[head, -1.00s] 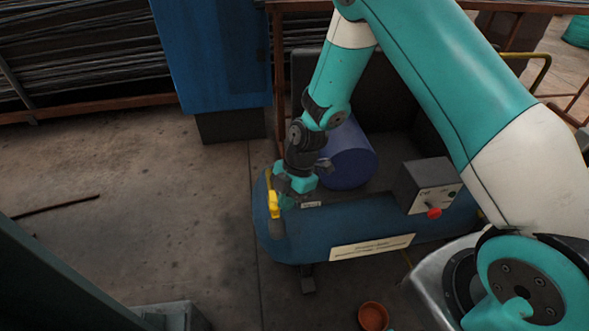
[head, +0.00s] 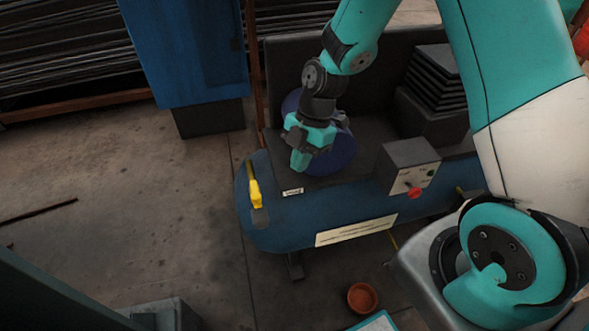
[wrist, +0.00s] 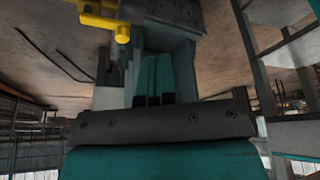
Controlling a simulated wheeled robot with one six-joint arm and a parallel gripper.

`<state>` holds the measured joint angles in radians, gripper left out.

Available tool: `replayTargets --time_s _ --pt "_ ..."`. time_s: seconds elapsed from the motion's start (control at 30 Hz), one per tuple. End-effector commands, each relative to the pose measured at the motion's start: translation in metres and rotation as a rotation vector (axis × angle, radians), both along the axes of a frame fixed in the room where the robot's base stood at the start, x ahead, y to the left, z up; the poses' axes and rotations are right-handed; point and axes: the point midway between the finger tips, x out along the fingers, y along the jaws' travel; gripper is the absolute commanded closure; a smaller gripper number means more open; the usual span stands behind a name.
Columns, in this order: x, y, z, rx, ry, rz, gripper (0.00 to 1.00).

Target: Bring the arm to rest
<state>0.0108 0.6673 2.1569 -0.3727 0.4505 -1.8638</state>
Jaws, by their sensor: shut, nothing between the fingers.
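My gripper (head: 299,161) is teal and dark grey and hangs over the machine, in front of the blue-purple drum (head: 333,152), partly hiding it. In the wrist view its teal fingers (wrist: 153,78) are together with nothing between them. The yellow lever (head: 255,193) stands at the left end of the blue machine bed (head: 285,220), to the left of my gripper and apart from it. A yellow part also shows in the wrist view (wrist: 104,17) at the top left.
A grey control box (head: 408,166) with a red knob (head: 414,193) stands right of the drum. Dark stacked plates (head: 437,78) sit behind it. A blue cabinet (head: 187,50) stands back left. An orange-brown bowl (head: 362,297) is on the floor in front. The floor at left is mostly open.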

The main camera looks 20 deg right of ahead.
Motion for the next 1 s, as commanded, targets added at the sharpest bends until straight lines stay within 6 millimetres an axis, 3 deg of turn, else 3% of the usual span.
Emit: replayTargets --time_s 0.5,0.6,0.67,0.77,1.0 --pt "0.0 -0.001 0.001 0.0 0.0 -0.002 1.0" --pt "-0.001 0.001 0.01 -0.004 0.002 -0.026 1.0" --pt "-0.004 0.006 0.025 -0.011 0.01 -0.073 1.0" --pt "-0.015 0.018 0.066 -0.029 0.038 -0.216 1.0" --pt "-0.082 0.051 0.179 -0.068 0.163 -0.724 1.0"
